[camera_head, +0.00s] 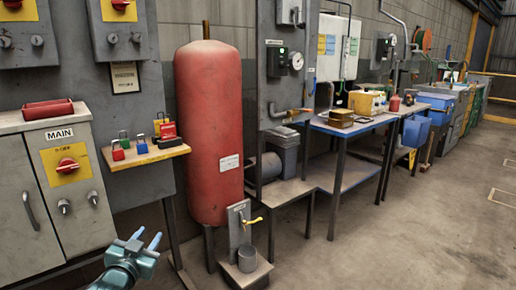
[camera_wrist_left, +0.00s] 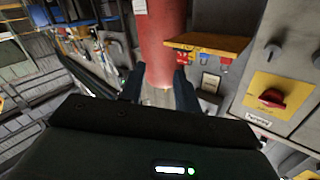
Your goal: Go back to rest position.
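My left gripper (camera_head: 147,239) shows at the lower left of the head view, its two blue fingertips apart and pointing up. In the left wrist view the two dark fingers (camera_wrist_left: 159,88) stand spread with a gap between them. Nothing is held in that gap. The red tank (camera_head: 208,130) stands beyond the gripper, up and to the right; it also shows behind the fingers in the wrist view (camera_wrist_left: 161,45). My right gripper is in neither view.
A grey MAIN cabinet (camera_head: 31,205) with a red rotary switch (camera_head: 67,165) stands at left. A small wooden shelf (camera_head: 147,157) holds several coloured padlocks. A tap (camera_head: 249,221) sits above a grey cup (camera_head: 247,259). A blue workbench (camera_head: 352,129) stands right. The floor (camera_head: 420,235) at right is clear.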

